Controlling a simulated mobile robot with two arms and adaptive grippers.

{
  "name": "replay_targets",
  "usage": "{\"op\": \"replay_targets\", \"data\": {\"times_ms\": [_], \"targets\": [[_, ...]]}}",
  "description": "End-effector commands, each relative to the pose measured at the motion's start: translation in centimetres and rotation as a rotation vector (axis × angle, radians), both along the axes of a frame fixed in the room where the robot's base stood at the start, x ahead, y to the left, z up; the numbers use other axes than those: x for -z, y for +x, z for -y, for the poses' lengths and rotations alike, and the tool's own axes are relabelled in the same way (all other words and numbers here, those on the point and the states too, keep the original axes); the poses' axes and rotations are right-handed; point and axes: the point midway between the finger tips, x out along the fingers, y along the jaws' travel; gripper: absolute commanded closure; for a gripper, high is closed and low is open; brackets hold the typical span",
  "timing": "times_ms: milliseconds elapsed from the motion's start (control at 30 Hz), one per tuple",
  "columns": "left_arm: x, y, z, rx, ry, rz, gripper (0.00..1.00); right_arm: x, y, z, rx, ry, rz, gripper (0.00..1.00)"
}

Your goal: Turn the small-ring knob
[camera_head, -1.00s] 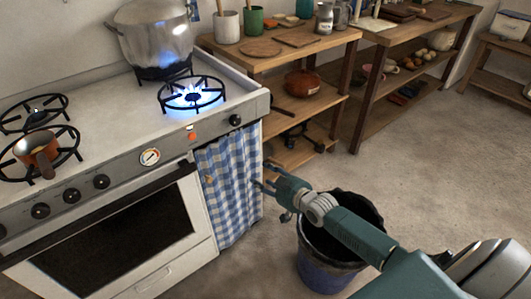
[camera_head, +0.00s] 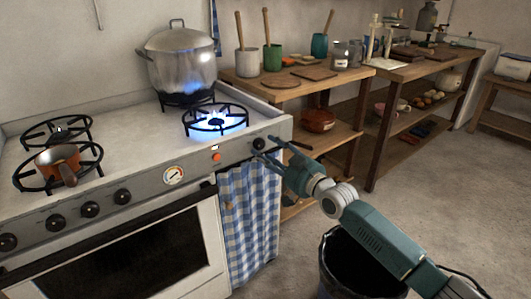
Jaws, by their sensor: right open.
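The stove (camera_head: 120,205) has a row of black knobs along its front panel. One knob (camera_head: 259,143) sits alone at the right end, near the lit ring (camera_head: 215,121) with its blue flame. I see no label on it; I take it for the small-ring knob. My right gripper (camera_head: 263,147) is open, with its two fingers pointing at this knob, one on either side of it in the picture. I cannot tell whether they touch it. More knobs (camera_head: 90,209) sit left of the dial (camera_head: 174,175). My left gripper is not in view.
A large steel pot (camera_head: 182,65) stands at the back of the stove. A copper pan (camera_head: 59,164) sits on the left ring. A checked curtain (camera_head: 250,225) hangs below the panel. A dark bucket (camera_head: 350,270) stands under my right arm. Wooden shelves (camera_head: 300,84) stand to the right.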

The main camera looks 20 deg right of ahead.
Motion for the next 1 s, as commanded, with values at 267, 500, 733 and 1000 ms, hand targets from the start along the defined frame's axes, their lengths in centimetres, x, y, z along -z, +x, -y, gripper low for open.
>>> {"op": "replay_targets", "data": {"times_ms": [267,500,733,1000], "targets": [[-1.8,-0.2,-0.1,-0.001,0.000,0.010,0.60,0.1,1.8,-0.7,0.000,-0.001,0.000,0.51],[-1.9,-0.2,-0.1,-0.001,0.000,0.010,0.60,0.0,1.9,-0.7,0.000,-0.001,0.000,0.51],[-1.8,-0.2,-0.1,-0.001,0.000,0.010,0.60,0.1,1.9,-0.7,0.000,-0.002,-0.002,0.95],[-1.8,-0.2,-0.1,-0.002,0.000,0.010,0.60,0.3,1.8,-0.7,-0.001,-0.014,-0.001,0.96]]}}
